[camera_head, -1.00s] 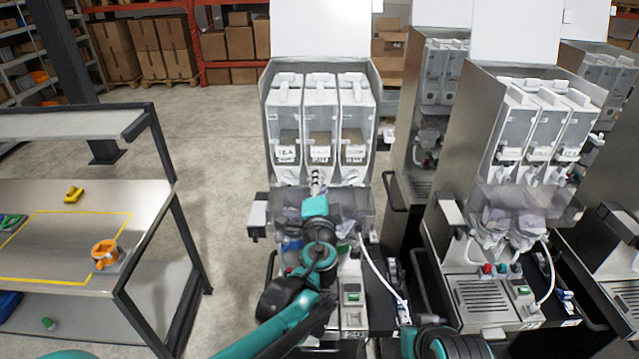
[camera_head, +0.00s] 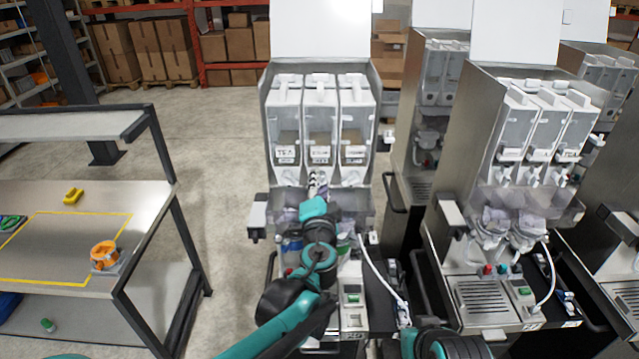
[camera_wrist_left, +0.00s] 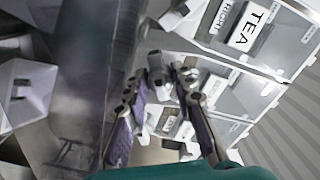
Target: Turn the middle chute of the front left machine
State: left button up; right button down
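In the left wrist view the middle chute (camera_wrist_left: 160,88) is a small grey piece between the two fingertips of my left gripper (camera_wrist_left: 166,72). The fingers converge and look closed on it. The neighbouring right chute (camera_head: 351,177) is free. My right gripper is not in view; only part of that arm shows at the bottom.
More dispenser machines stand to the right, the nearest with its own canisters (camera_head: 540,120). A workbench (camera_head: 150,200) at the left carries an orange part (camera_head: 104,250) and a yellow part (camera_head: 73,195). A white hose (camera_head: 380,265) hangs beside my left arm.

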pick_arm(q)
jog(key=shift+o, duration=0.5)
jog(key=shift+s, duration=0.1)
jog(key=s, duration=1.2)
jog(key=shift+w+a+f, duration=0.1)
jog(key=s+a+f+n+g+y+b, duration=0.2)
jog(key=s+a+f+n+g+b, duration=0.15)
jog(key=a+f, duration=0.45)
jog(key=s+a+f+n+g+y+b, duration=0.2)
jog(key=a+f+n+g+b, duration=0.15)
jog(key=a+f, duration=0.5)
jog(key=s+f+n+g+h+b, duration=0.4)
jog(key=s+f+n+b, duration=0.1)
jog(key=s+f, duration=0.6)
jog(key=shift+s+a+f, duration=0.25)
jog(key=shift+a+f, duration=0.2)
jog(key=shift+f, duration=0.15)
